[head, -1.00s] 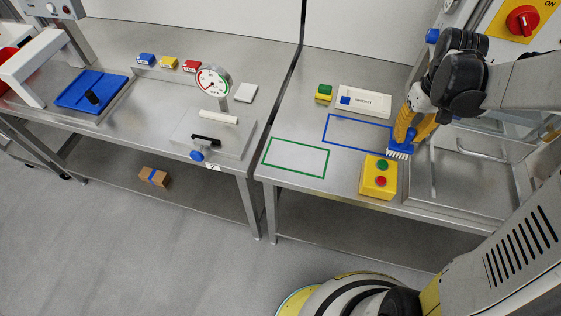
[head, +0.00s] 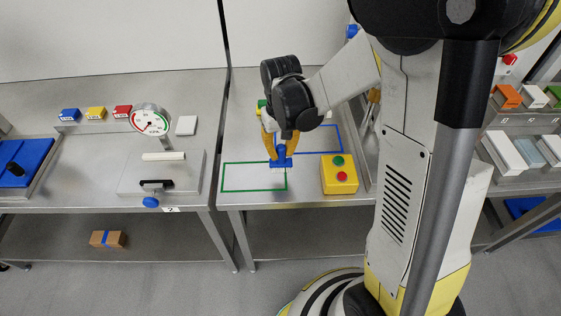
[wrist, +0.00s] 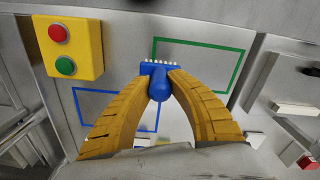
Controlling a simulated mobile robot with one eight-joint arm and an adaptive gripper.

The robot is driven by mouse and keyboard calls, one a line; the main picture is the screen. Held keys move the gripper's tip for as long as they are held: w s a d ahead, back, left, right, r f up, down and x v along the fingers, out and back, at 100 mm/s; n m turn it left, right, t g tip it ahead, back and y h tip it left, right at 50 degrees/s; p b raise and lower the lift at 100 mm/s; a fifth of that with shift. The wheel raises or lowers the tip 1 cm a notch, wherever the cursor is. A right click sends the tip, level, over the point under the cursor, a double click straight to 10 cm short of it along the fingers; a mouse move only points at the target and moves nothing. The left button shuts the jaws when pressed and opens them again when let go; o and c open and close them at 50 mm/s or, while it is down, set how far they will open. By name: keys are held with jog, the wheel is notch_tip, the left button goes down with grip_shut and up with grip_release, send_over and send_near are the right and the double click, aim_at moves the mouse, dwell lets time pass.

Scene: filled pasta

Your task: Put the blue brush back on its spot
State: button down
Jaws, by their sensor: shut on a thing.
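My gripper (head: 280,144) has its yellow fingers shut on the blue brush (head: 281,157), which hangs upright with its pale bristles down. In the wrist view the brush (wrist: 160,82) sits between my fingertips. A blue outline (head: 341,140) is marked on the right-hand bench, partly hidden behind my gripper in the head view. A green outline (head: 253,190) lies left of it. In the head view the brush overlaps the green outline's right end. In the wrist view the brush head shows between the blue outline (wrist: 80,105) and the green outline (wrist: 240,65). Its height above the bench is unclear.
A yellow box with a green and a red button (head: 339,174) stands right of the outlines. A gauge (head: 149,121) stands on the left bench. The green-outlined area looks empty. A cardboard box (head: 108,239) lies on the lower shelf.

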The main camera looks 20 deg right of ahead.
aim_at(281, 160)
jog(key=shift+f+b, duration=0.65)
jog(key=shift+f, duration=1.3)
jog(key=shift+f, duration=0.25)
jog(key=c, duration=1.3)
grip_release()
jog(key=shift+r, duration=0.1)
jog(key=shift+r, duration=0.15)
